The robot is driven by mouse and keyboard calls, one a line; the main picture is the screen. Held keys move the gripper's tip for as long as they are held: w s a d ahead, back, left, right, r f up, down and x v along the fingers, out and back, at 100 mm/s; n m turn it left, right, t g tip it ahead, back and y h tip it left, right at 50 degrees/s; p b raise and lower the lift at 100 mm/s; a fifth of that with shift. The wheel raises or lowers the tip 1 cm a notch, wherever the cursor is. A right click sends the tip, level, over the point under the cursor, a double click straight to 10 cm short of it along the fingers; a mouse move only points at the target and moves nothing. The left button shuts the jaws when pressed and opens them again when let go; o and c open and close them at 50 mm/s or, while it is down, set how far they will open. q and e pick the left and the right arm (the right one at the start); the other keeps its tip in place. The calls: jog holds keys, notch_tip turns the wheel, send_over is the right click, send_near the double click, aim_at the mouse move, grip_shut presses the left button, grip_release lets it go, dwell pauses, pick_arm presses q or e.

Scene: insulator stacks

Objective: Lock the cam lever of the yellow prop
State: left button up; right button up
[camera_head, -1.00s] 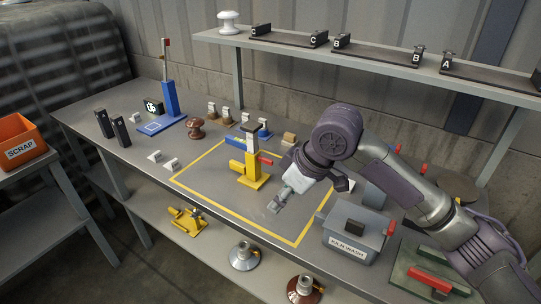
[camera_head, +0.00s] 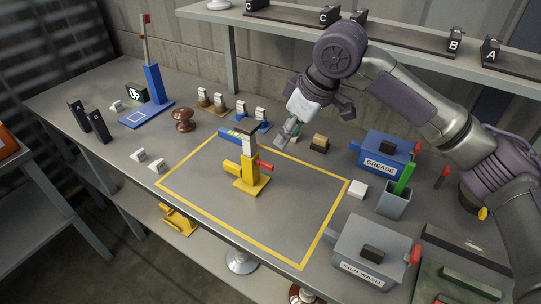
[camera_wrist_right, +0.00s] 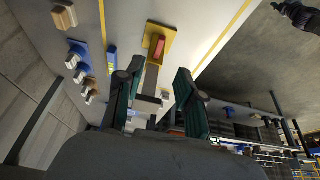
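The yellow prop (camera_head: 250,178) stands upright on its base inside the yellow-outlined area of the bench. A dark block tops its grey upper post. Its red lever (camera_head: 264,165) sticks out to the right, roughly level. My right gripper (camera_head: 283,139) is in the air behind and to the right of the prop, apart from it. In the right wrist view my gripper's two fingers (camera_wrist_right: 152,80) are spread with nothing held, and the yellow prop (camera_wrist_right: 149,77) with the red lever (camera_wrist_right: 159,46) shows between and beyond them. My left gripper is not in view.
A blue prop (camera_head: 153,85) stands at the back left. A brown insulator (camera_head: 183,119) and small blocks stand near the outline. The grease box (camera_head: 384,157), a grey cup (camera_head: 394,199) and the kiln wash box (camera_head: 368,251) are on the right. The outlined area's front is clear.

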send_over(269, 164)
jog(key=s+d, duration=0.2)
notch_tip(269, 164, down, 6)
jog(key=r, duration=0.1)
jog(key=x, duration=0.4)
jog(key=shift+w+f, duration=0.2)
jog(key=shift+w+a+f, duration=0.1)
jog(key=shift+a+f, duration=0.1)
jog(key=shift+f, duration=0.4)
jog(key=shift+c, duration=0.6)
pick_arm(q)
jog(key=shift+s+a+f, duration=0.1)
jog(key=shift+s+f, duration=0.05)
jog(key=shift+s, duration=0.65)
pick_arm(e)
grip_shut()
